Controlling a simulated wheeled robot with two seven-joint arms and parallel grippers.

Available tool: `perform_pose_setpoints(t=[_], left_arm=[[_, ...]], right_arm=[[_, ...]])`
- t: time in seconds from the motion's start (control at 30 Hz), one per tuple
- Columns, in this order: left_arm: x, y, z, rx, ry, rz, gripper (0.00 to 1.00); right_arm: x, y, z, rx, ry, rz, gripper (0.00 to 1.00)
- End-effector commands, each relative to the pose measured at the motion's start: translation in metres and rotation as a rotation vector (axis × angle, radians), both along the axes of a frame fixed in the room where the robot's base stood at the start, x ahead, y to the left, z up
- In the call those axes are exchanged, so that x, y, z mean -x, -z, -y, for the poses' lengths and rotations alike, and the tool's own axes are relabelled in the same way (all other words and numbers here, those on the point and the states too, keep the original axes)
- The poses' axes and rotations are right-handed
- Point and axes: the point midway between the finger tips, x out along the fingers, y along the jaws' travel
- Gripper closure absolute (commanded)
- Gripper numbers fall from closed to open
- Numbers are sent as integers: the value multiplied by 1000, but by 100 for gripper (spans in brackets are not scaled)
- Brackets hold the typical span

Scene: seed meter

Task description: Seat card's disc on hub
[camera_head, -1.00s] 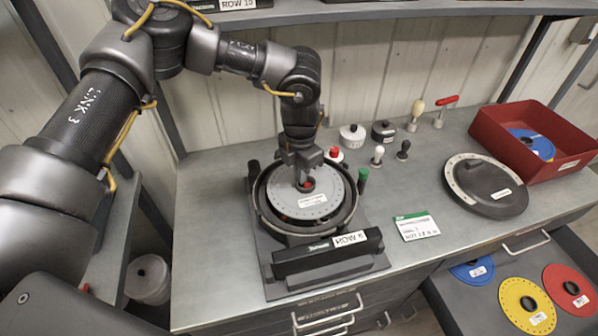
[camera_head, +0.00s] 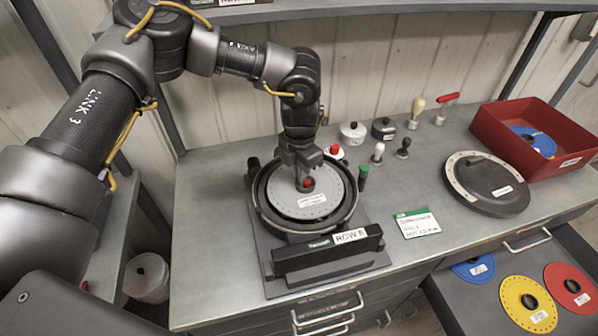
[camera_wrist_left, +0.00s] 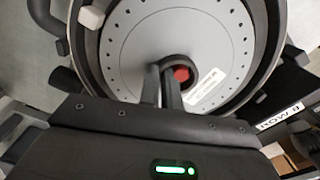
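A grey disc (camera_head: 288,203) with small holes around its edge and a white label lies within the round dark housing of the seed meter (camera_head: 262,219). It also shows in the wrist view (camera_wrist_left: 122,50). A red hub (camera_head: 308,183) shows at the disc's middle hole, also in the wrist view (camera_wrist_left: 181,74). My left gripper (camera_head: 303,181) reaches down at the middle. Its fingers (camera_wrist_left: 163,82) are close together beside the hub, apparently pinching the disc's inner edge; the tips are partly hidden. I cannot tell whether the disc lies flush. A white and green card (camera_head: 417,225) lies right of the meter. My right gripper is out of view.
A dark round lid (camera_head: 487,187) and a red bin (camera_head: 530,128) holding a blue disc stand at right. Several knobs and handled tools stand behind the meter. Yellow (camera_head: 513,309), red (camera_head: 565,275) and blue discs lie lower right. The bench around the card is clear.

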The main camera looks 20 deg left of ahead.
Motion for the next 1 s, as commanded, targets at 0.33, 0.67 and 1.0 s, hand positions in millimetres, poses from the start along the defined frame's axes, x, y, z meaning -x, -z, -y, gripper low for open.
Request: perform_pose_setpoints(t=[0.33, 0.67, 1.0], left_arm=[[0, 2, 0, 0, 0, 0, 100], [0, 4, 0, 0, 0, 0, 100], [1, 15, 0, 0, 1, -3, 100]], right_arm=[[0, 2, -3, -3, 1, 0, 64], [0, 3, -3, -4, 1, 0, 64], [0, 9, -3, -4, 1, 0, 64]])
